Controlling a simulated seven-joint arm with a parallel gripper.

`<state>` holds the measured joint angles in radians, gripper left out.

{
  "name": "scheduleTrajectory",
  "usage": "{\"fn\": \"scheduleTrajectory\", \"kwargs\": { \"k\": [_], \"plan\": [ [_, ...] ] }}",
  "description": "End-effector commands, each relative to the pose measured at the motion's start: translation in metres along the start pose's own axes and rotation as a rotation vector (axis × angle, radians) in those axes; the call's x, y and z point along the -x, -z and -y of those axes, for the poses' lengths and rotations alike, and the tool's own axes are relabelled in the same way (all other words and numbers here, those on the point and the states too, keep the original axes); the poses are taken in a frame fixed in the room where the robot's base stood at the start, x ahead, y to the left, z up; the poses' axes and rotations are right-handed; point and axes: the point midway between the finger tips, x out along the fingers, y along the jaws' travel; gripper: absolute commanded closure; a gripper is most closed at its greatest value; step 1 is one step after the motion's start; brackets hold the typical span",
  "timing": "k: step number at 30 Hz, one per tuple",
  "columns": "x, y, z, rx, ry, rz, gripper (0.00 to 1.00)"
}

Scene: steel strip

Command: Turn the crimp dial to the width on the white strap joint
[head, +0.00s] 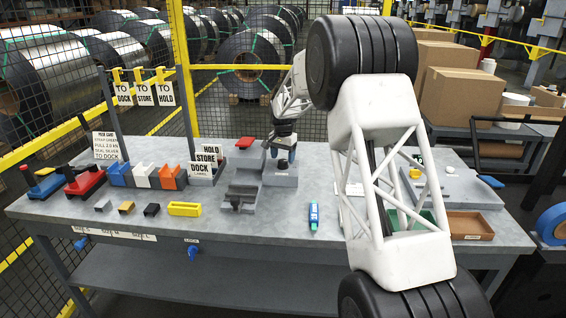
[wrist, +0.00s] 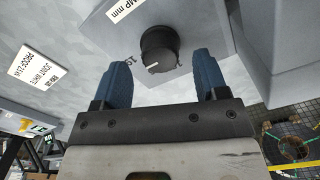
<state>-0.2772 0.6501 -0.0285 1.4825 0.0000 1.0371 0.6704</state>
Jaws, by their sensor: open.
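The crimp dial (wrist: 159,48) is a round black knob on a grey panel in the wrist view, with a short white mark near its lower edge. In the head view my gripper (head: 284,154) points down at the grey station, and the dial cannot be made out.
The steel table (head: 240,235) holds a grey stand (head: 243,194), a yellow tray (head: 184,209) and a blue-green marker (head: 314,217). A brown tray (head: 470,226) is at right. My arm hides part of the table.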

Motion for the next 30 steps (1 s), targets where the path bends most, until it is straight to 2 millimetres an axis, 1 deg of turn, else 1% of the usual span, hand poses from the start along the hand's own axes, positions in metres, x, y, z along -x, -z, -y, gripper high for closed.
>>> {"fn": "scheduleTrajectory", "kwargs": {
  "k": [1, 3, 7, 12, 19, 20, 24, 29, 30],
  "plan": [
    [-0.007, 0.0, 0.0, 0.0, -0.001, 0.001, 0.33],
    [-0.014, 0.0, 0.0, 0.0, -0.002, 0.002, 0.33],
    [-0.023, 0.0, 0.0, 0.0, -0.001, 0.001, 0.33],
    [-0.027, 0.0, 0.0, 0.0, 0.0, 0.0, 0.33],
    [-0.028, 0.0, 0.0, 0.0, 0.0, 0.0, 0.33],
    [-0.028, 0.0, 0.0, 0.0, 0.0, 0.0, 0.36],
    [-0.028, 0.0, 0.0, 0.0, 0.0, 0.0, 0.58],
    [-0.028, 0.0, 0.0, 0.0, 0.0, 0.0, 0.82],
    [-0.028, 0.0, 0.0, 0.0, 0.0, 0.0, 0.82]
  ]
}}
